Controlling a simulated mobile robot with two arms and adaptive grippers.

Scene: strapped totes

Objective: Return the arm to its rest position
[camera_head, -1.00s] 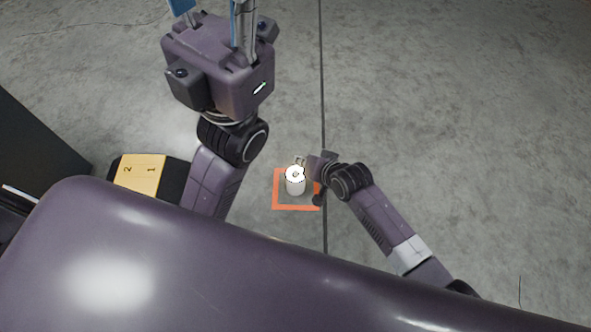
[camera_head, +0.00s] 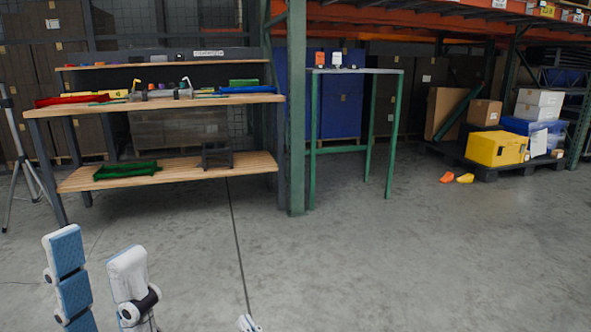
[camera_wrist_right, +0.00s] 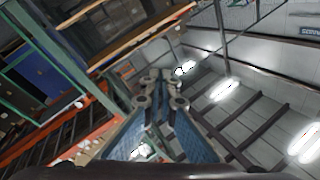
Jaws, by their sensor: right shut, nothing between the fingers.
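My left gripper (camera_head: 98,262) shows at the bottom left of the head view. Its two fingers, one with a blue ribbed pad and one white, stand apart with nothing between them. A small white tip of my right gripper (camera_head: 248,323) shows at the bottom edge. In the right wrist view my right gripper (camera_wrist_right: 161,80) has its blue-padded fingers drawn together, with nothing held. That view looks up towards ceiling lights and racking. Most of both arms is out of sight.
A wooden workbench (camera_head: 150,104) with coloured items stands at the left. A green post (camera_head: 297,110) and green frame (camera_head: 355,71) stand mid-view. A yellow tote (camera_head: 495,149) and boxes sit on a pallet at the right. Two small orange and yellow things (camera_head: 456,178) lie on open floor.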

